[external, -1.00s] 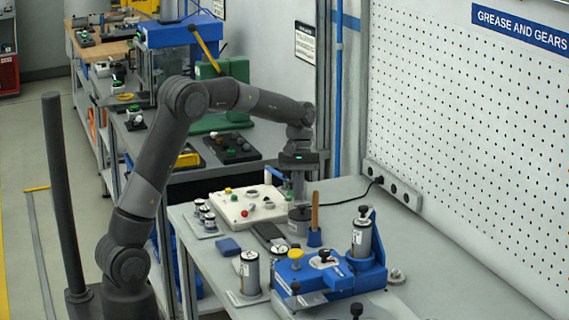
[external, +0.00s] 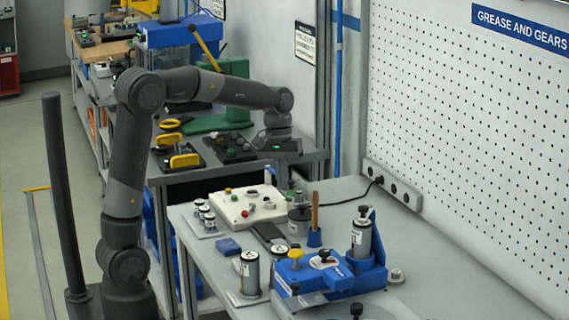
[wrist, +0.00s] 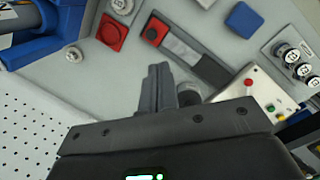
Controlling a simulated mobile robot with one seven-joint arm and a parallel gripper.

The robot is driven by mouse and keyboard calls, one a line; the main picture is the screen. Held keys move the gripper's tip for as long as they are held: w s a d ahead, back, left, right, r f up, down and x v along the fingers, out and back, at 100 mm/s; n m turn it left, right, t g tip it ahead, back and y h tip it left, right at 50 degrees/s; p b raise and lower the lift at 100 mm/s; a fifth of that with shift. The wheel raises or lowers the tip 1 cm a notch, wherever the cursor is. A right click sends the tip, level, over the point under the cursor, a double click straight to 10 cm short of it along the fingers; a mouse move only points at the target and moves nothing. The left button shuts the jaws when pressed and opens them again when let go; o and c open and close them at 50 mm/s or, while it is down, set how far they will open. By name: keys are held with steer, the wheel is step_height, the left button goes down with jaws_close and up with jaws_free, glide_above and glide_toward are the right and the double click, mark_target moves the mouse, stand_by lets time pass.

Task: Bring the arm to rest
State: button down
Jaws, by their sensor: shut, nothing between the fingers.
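A blue fixture (external: 325,275) with a grey cylinder (external: 361,238) stands front right. A blue block (external: 228,246) and a grey cylinder (external: 249,270) are nearer the front. A pegboard wall (external: 470,140) bounds the right side.

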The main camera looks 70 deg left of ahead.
steer(key=s+d+m+t+y, duration=0.1)
steer(key=s+d+m, duration=0.3)
steer(key=s, duration=0.7)
steer(key=s+d+m+t+y, duration=0.1)
steer(key=s+d+m+t, duration=0.3)
steer(key=s, duration=0.7)
steer(key=shift+s+r+m+t, duration=0.25)
steer(key=shift+r+m, duration=0.2)
steer(key=shift+m, duration=0.25)
